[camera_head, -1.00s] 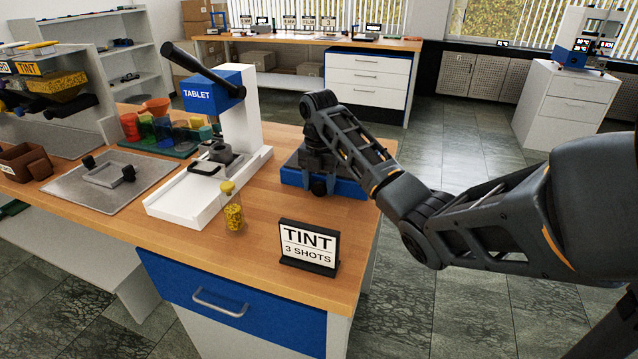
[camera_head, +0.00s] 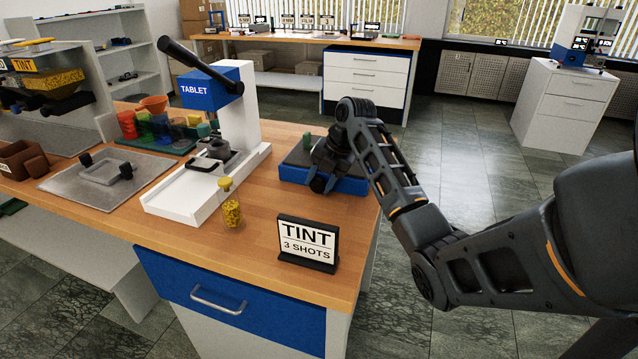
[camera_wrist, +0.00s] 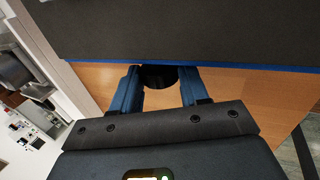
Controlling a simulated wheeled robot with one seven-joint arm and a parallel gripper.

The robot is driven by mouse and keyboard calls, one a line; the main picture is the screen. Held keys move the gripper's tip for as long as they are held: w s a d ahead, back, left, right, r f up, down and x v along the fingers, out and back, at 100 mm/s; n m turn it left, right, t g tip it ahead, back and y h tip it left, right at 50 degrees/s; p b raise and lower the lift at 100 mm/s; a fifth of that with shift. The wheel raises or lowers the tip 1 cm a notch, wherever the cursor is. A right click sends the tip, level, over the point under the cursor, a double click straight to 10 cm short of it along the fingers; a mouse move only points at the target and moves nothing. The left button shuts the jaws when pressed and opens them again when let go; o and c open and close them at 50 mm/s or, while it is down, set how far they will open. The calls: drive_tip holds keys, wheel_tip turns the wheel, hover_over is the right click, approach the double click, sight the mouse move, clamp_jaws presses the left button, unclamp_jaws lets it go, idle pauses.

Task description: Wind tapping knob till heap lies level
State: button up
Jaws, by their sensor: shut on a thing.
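The tapping unit is a low box with a dark top and blue sides (camera_head: 352,187), at the right end of the wooden bench. A round black knob (camera_wrist: 160,78) sits at its blue edge in the wrist view. My gripper (camera_wrist: 158,88) is shut on this knob, one blue finger on each side. A small green piece (camera_head: 306,142) stands at the back left of the top. No heap can be made out.
A white press labelled TABLET (camera_head: 196,92) stands left of the box. A yellow-filled vial (camera_head: 232,212) and a TINT 3 SHOTS sign (camera_head: 307,243) stand in front. A grey tray (camera_head: 70,190) lies further left. Bare wood lies between vial and box.

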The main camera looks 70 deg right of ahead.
idle(0.3)
drive_tip(key=o, duration=1)
drive_tip(key=shift+b+v, duration=0.35)
drive_tip(key=shift+v, duration=3.6)
